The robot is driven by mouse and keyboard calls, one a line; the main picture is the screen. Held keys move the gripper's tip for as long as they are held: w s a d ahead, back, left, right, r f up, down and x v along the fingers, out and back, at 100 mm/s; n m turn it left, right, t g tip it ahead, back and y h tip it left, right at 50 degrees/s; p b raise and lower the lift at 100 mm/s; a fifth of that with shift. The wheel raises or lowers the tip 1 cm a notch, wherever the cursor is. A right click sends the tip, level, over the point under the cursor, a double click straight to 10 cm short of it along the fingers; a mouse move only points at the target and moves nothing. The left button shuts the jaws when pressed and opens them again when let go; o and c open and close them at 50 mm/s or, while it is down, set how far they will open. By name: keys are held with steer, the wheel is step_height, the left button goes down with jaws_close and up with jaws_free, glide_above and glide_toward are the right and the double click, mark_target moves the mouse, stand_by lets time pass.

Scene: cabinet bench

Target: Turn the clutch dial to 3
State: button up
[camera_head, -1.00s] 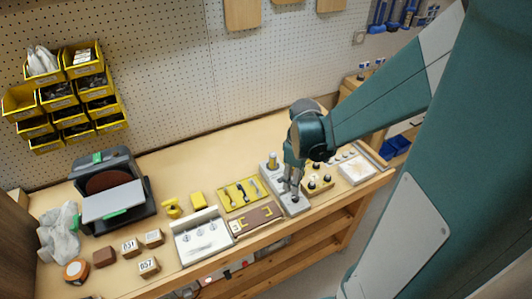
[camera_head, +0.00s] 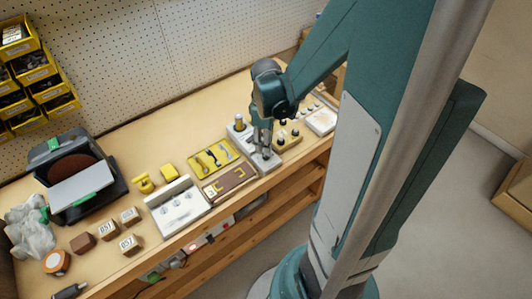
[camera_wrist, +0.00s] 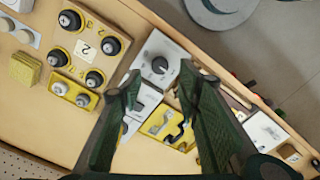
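The dial (camera_wrist: 160,65) is a dark round knob with a light pointer mark on a pale grey block, near the top middle of the wrist view. The grey block (camera_head: 270,163) lies near the bench's front edge in the head view, with the dial mostly hidden by my gripper. My gripper (camera_head: 262,150) points down over the block. In the wrist view my gripper (camera_wrist: 163,75) is open, its dark green fingers spread with the knob showing between and beyond the tips. Nothing is held. Contact with the knob cannot be told. The dial's numbers are too small to read.
A block with several dark knobs and a "2" label (camera_wrist: 83,47) is beside the dial block. A yellow tool tray (camera_head: 213,158), a brown plate (camera_head: 230,181) and a white panel (camera_head: 177,208) lie to the left in the head view. A sander (camera_head: 80,180) stands farther left.

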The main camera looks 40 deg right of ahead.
steer(key=shift+f+b, duration=0.65)
steer(key=shift+f, duration=2.6)
steer(key=c, duration=0.9)
